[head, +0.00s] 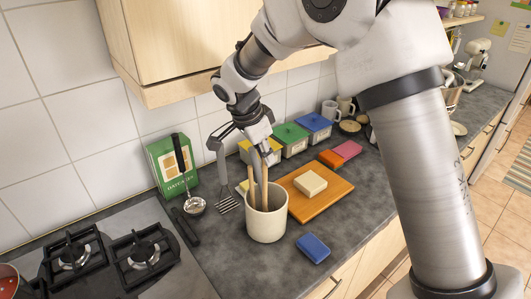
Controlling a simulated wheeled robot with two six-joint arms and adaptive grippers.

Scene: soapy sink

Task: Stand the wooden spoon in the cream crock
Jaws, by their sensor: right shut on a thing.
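The cream crock (267,226) stands upright on the grey counter, right of the hob. Two wooden handles rise out of its mouth, close together. My right gripper (264,158) is just above the crock, shut on the upper part of the right-hand handle, which looks like the wooden spoon (264,190). The spoon is near upright, with its lower end hidden inside the crock. The second wooden handle (252,188) leans slightly left beside it. I cannot tell whether the spoon touches the crock's bottom. My left gripper is not in view.
A wooden board (325,197) with a cream block (310,183) lies right of the crock; a blue sponge (313,247) lies in front. A slotted turner (227,203), ladle (194,205) and green box (172,165) are left. Lidded tubs (290,138) stand behind. A wall cabinet (190,40) overhangs.

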